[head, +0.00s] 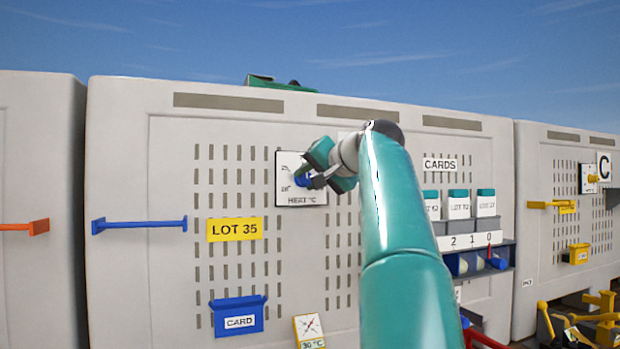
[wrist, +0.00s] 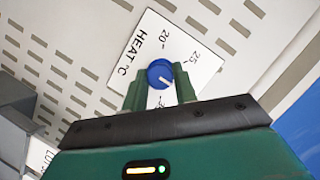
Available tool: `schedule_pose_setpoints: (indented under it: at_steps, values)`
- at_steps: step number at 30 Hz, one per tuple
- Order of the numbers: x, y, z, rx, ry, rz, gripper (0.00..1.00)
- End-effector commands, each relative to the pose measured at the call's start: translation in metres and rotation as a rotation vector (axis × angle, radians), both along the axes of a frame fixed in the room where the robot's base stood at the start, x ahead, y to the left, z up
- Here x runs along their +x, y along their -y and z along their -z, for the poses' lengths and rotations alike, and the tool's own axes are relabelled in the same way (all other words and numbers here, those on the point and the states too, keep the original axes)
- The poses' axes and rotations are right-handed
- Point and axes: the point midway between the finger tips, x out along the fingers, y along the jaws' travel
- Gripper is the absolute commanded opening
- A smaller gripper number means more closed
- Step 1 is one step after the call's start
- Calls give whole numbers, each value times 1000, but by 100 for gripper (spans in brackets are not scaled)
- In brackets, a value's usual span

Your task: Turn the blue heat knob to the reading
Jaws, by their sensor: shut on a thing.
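The blue heat knob (wrist: 160,73) sits on the white HEAT °C plate (wrist: 205,62). My gripper (wrist: 159,86) is shut on the knob, with one green finger on each side. The knob's white mark points to the lower right in the wrist view, between the 25 label and a partly hidden label starting with 3. In the head view my gripper (head: 318,180) covers part of the plate (head: 288,160), and the blue knob (head: 302,181) shows at its left. A small gauge card (head: 309,328) at the bottom reads 30 °C; its top is a dial with a needle.
A yellow LOT 35 sign (head: 235,229), a blue CARD pocket (head: 238,316) and a blue bar handle (head: 139,224) are on the grey panel. A CARDS rack (head: 468,242) stands right of my arm. Yellow parts (head: 580,325) lie at the lower right.

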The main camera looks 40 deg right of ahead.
Motion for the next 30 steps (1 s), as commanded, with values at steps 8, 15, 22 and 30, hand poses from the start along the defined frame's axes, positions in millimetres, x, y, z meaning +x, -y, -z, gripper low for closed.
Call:
schedule_pose_setpoints:
  at_steps: [8,15,22,30]
  values:
    - [0,0,1,1,-3,-2,50]
    - [-6,0,-2,1,-1,0,50]
    - [-44,2,-13,2,1,1,50]
    - [-101,4,-28,2,-2,1,50]
